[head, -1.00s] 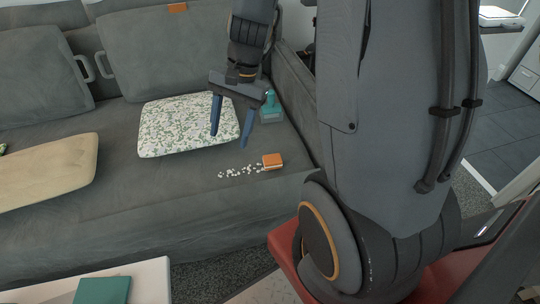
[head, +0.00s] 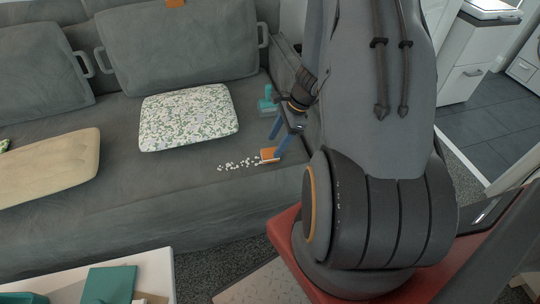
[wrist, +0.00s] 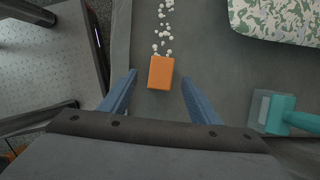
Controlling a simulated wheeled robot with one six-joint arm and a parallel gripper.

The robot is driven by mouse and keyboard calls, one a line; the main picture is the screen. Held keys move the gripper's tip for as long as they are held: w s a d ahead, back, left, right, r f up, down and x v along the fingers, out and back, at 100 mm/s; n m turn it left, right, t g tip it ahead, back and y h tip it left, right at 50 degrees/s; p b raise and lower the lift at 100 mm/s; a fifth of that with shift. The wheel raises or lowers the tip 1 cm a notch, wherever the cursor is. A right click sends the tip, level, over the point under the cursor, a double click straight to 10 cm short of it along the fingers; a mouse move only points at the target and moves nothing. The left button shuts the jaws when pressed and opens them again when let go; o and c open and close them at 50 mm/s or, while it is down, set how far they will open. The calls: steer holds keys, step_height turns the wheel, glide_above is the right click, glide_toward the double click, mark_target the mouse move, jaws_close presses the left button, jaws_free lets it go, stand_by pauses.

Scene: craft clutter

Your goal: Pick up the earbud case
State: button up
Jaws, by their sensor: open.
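A small orange box (head: 268,154), which I take to be the earbud case, lies on the grey sofa seat near its front right. It also shows in the wrist view (wrist: 161,73), lying between my two blue fingertips. My gripper (head: 281,139) is open, with its fingers pointing down at the case. In the wrist view (wrist: 160,77) one finger is on each side of the case, with a gap on both sides. I cannot tell the exact height of the fingertips over the seat.
Small white bits (head: 236,164) are scattered beside the case. A patterned cushion (head: 188,117) and a teal-and-grey tool (head: 267,101) lie behind it on the sofa. A beige cushion (head: 45,167) is at the left. A white table (head: 152,267) with a teal item (head: 110,284) stands in front.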

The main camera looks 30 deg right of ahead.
mark_target(270, 151)
steer(key=x, duration=0.4)
steer(key=shift+w+f, duration=0.1)
steer(key=shift+w, duration=0.05)
steer(key=shift+c, duration=0.4)
steer(key=c, duration=1.1)
steer(key=shift+o, duration=0.2)
steer(key=shift+d, duration=0.1)
step_height(270, 151, up, 10)
steer(key=p, duration=0.1)
